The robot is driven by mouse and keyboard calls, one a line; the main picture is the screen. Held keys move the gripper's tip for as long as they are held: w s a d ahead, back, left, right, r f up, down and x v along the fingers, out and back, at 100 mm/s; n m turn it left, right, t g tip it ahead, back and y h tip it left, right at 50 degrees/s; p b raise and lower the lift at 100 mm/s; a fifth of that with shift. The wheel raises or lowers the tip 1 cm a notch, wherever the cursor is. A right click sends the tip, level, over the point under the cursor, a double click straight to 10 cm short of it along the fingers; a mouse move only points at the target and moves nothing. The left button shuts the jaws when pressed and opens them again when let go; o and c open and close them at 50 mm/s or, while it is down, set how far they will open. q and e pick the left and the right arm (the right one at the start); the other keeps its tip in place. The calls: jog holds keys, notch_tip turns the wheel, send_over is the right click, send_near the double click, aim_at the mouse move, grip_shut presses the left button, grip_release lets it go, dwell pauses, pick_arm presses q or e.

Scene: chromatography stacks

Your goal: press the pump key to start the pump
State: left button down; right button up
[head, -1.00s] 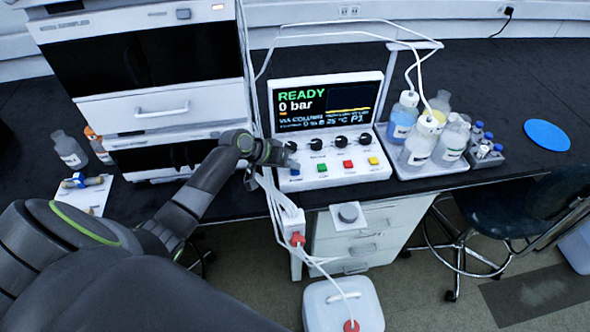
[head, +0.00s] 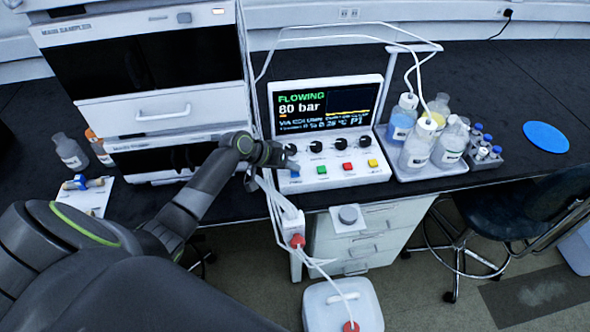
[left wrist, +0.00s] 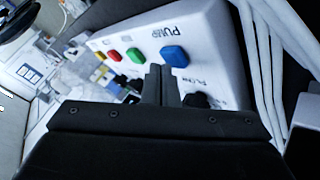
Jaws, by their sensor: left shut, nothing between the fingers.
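The control panel (head: 328,178) is a white sloped console with a screen (head: 325,105) that reads FLOWING and 80 bar. The blue pump key (head: 295,174) is at the left end of its row of coloured keys. In the left wrist view the blue key (left wrist: 173,53) shows beside the word PUMP. My left gripper (head: 291,163) is shut and empty, with its tips right by the blue key. In the left wrist view the closed fingers (left wrist: 161,82) end just at the key's lower edge; I cannot tell whether they touch it. My right gripper is out of view.
Green (head: 322,169), red (head: 348,166) and yellow (head: 373,162) keys sit to the right, with black knobs above. A tray (head: 432,168) of bottles stands right of the panel. The sampler stack (head: 150,110) is on the left. White tubes hang below my gripper.

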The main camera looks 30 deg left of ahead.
aim_at(291, 173)
pick_arm(q)
jog(key=shift+r, duration=0.5)
jog(key=shift+p, duration=0.3)
notch_tip(291, 173, up, 5)
jog(key=p, duration=0.4)
jog(key=shift+p, duration=0.4)
